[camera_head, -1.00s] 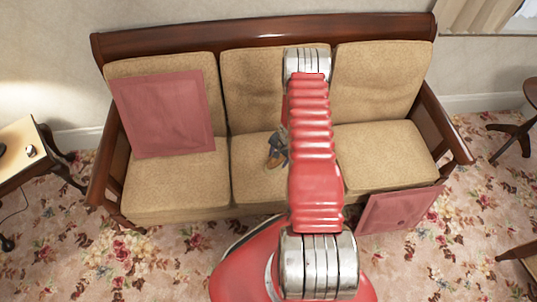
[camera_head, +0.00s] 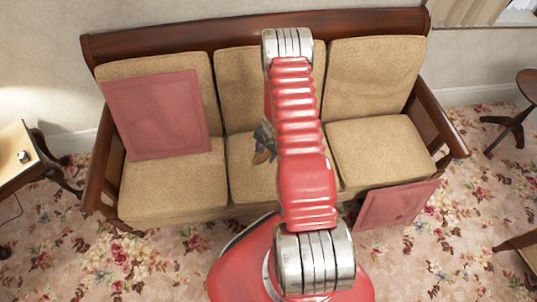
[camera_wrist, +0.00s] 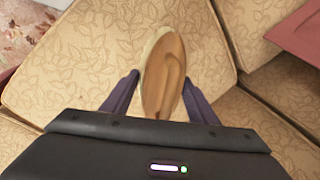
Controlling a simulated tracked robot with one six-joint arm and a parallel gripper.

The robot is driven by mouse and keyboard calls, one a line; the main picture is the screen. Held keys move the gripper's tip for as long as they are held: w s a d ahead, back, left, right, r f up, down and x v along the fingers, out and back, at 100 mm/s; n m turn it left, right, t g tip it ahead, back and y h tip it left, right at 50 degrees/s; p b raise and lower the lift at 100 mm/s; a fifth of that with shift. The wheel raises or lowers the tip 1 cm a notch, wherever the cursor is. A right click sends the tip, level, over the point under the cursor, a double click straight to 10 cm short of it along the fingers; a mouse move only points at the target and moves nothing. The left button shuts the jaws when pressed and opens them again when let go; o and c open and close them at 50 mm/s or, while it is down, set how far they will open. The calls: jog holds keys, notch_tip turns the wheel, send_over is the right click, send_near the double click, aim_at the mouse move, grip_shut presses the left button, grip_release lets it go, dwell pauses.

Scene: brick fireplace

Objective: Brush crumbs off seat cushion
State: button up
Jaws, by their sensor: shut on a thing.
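The sofa has three tan patterned seat cushions; the left (camera_head: 175,190), middle (camera_head: 250,185) and right (camera_head: 380,150) ones show in the head view. My gripper (camera_head: 264,144) is over the middle seat, partly hidden by my red arm. It is shut on an oval wooden brush (camera_wrist: 165,75), brown on top with a paler edge. In the wrist view the brush sits between my two dark fingers (camera_wrist: 160,95), above a leaf-patterned cushion (camera_wrist: 90,60). I cannot tell whether the brush touches the cushion. No crumbs can be made out.
Side tables stand left (camera_head: 18,150) and right (camera_head: 525,95). Floral carpet (camera_head: 150,265) lies in front.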

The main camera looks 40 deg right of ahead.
jog(key=shift+r, duration=1.8)
jog(key=w+a+r+n+y, duration=0.1)
jog(key=w+a+r+n, duration=0.4)
jog(key=r, duration=0.4)
jog(key=w+a+r+n, duration=0.2)
jog(key=w+a+r, duration=0.3)
jog(key=a+r, duration=0.3)
jog(key=s+a+r+n+g, duration=0.1)
jog(key=a+r+n, duration=0.3)
jog(key=r, duration=0.6)
jog(key=s+a+r+n+g, duration=0.1)
jog(key=a+r+n, duration=0.2)
jog(key=a+r, duration=0.5)
notch_tip(320, 180, up, 2)
jog(key=shift+a+n+y, duration=0.3)
jog(key=shift+a+n, duration=0.1)
jog(key=shift+s, duration=0.1)
